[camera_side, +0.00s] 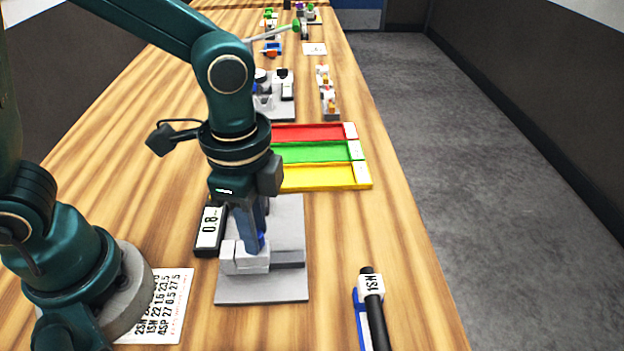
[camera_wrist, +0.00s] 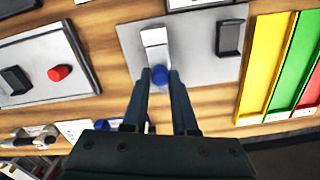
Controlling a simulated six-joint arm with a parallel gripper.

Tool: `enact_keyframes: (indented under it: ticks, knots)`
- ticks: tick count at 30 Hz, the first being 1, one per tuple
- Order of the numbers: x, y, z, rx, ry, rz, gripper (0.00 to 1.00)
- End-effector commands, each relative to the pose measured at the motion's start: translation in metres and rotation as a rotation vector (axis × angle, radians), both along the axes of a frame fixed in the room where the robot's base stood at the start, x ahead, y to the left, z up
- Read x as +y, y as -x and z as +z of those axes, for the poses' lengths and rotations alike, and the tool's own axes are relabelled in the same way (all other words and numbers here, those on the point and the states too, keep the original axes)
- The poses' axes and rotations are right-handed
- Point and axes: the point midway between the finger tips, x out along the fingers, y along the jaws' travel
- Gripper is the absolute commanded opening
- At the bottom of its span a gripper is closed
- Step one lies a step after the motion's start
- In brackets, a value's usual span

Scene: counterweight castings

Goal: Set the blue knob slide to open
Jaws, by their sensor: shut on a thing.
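The blue knob (camera_wrist: 160,74) sits between the two fingertips of my gripper (camera_wrist: 160,78) in the wrist view, with a finger against each side. It is on a grey plate (camera_wrist: 194,60), just in front of a white block (camera_wrist: 155,46). In the side view my gripper (camera_side: 256,246) points down at the grey plate (camera_side: 262,288), beside pale blocks (camera_side: 243,260). The knob is mostly hidden by the fingers there. I cannot read an open or closed mark on the slide.
A dark block stands on the same plate (camera_wrist: 230,38). A black box marked 0.8 (camera_side: 208,232) stands left of it. Red, green and yellow trays (camera_side: 318,178) lie behind. A marker-like black tool (camera_side: 374,312) lies front right. Another plate holds a red knob (camera_wrist: 60,73).

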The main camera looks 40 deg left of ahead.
Motion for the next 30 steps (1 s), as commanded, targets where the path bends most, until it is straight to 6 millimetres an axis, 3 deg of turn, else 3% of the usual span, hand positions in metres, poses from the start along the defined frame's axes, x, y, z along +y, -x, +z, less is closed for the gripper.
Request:
enact_keyframes:
  ticks: [11,23,24,25,30]
  knots:
    - [-0.031,-0.031,0.001,-0.006,0.007,-0.001,0.00]
    - [-0.036,-0.035,0.001,-0.011,0.012,0.002,0.00]
    - [-0.036,-0.035,0.001,-0.011,0.012,0.002,0.42]
    - [-0.035,-0.035,0.001,-0.011,0.011,0.002,0.53]
    - [-0.034,-0.034,0.001,-0.008,0.007,0.001,0.56]
